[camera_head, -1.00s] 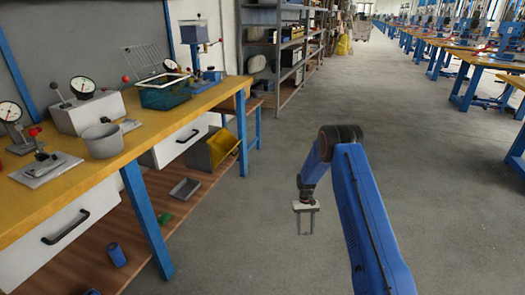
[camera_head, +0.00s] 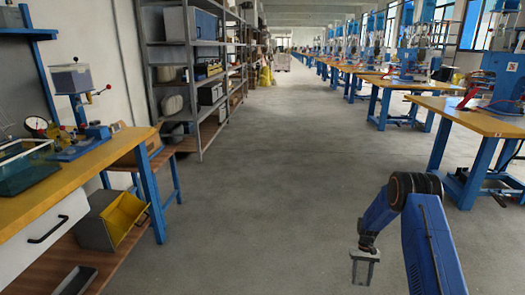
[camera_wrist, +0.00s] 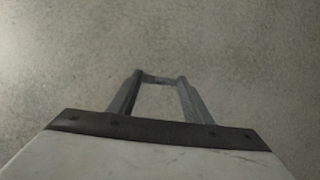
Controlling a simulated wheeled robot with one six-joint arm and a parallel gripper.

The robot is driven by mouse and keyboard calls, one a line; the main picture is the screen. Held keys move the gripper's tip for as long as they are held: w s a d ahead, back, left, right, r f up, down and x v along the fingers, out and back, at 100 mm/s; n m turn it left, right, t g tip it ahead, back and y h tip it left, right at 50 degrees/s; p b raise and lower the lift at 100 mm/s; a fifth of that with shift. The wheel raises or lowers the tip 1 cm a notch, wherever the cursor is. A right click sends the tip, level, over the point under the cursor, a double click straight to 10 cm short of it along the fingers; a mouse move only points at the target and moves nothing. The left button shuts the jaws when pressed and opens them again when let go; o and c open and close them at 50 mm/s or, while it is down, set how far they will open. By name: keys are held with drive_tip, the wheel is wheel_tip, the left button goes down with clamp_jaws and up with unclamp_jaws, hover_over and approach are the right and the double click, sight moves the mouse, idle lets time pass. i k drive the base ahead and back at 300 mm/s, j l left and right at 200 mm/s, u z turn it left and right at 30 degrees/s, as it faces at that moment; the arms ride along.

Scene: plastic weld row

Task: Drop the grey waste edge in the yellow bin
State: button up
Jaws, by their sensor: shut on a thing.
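My gripper (camera_head: 363,283) hangs low over the bare floor at the lower right of the head view, pointing down. In the wrist view its two fingers (camera_wrist: 160,84) are apart, with a thin grey strip (camera_wrist: 162,78) across their tips. I take this to be the grey waste edge; it is too small to make out in the head view. The yellow bin (camera_head: 122,218), with grey outer sides, sits on the wooden lower shelf of the left workbench. It is well to the left of my gripper, apart from it.
The left workbench (camera_head: 100,163) carries a green basket (camera_head: 25,165) and a blue fixture (camera_head: 82,140). A grey tray (camera_head: 76,281) lies on its lower shelf. Metal shelving (camera_head: 200,85) stands behind. Blue-legged tables (camera_head: 480,118) line the right. The aisle floor between is clear.

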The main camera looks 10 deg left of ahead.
sight(125, 219)
drive_tip(key=i, duration=4.3)
drive_tip(key=i+u, duration=0.1)
drive_tip(key=i, duration=0.55)
drive_tip(key=i+l, duration=0.15)
drive_tip(key=i, duration=0.55)
drive_tip(key=i+u, duration=0.1)
drive_tip(key=u, duration=2.9)
